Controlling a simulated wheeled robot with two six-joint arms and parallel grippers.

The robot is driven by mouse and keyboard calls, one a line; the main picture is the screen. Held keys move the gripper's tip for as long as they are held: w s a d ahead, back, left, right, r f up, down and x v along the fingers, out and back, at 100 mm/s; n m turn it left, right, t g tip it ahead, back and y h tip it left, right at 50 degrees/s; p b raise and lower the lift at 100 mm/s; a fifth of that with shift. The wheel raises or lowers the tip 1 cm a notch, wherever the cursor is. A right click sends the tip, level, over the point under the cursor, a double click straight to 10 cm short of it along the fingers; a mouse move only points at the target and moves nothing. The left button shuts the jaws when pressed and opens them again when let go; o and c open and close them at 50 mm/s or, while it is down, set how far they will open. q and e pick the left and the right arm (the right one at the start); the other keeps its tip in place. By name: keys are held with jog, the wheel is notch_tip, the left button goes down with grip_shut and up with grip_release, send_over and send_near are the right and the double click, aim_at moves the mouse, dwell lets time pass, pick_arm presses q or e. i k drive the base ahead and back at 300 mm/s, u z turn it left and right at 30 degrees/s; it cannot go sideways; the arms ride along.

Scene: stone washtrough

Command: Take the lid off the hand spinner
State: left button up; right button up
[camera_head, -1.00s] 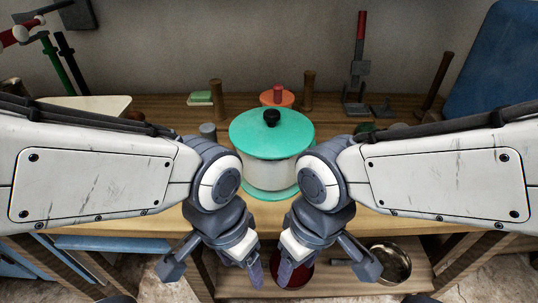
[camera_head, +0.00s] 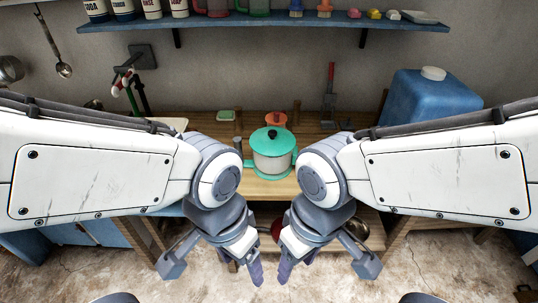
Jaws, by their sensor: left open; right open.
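The hand spinner (camera_head: 271,163) stands upright on the wooden table, with a pale tub and a turquoise base. Its turquoise lid (camera_head: 262,145) sits on top, with a black knob (camera_head: 272,134) in the middle. My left gripper (camera_head: 256,270) is open and points down in front of the table, well short of the spinner. My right gripper (camera_head: 285,270) is open beside it, also pointing down over the floor. Neither gripper touches the spinner. The fingers are seen nearly edge-on.
Behind the spinner stand an orange pot (camera_head: 275,119) and a green-topped block (camera_head: 225,115). A blue jerrycan (camera_head: 430,100) is at the right. A blue shelf (camera_head: 350,23) with jars and bottles crosses the wall above. A low shelf under the table holds a metal pan (camera_head: 355,232).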

aim_at(269, 140)
jog(key=k, duration=0.65)
jog(key=z, duration=0.8)
jog(key=i, duration=1.3)
jog(key=u, duration=0.6)
jog(key=i, duration=0.9)
jog(key=u, duration=0.8)
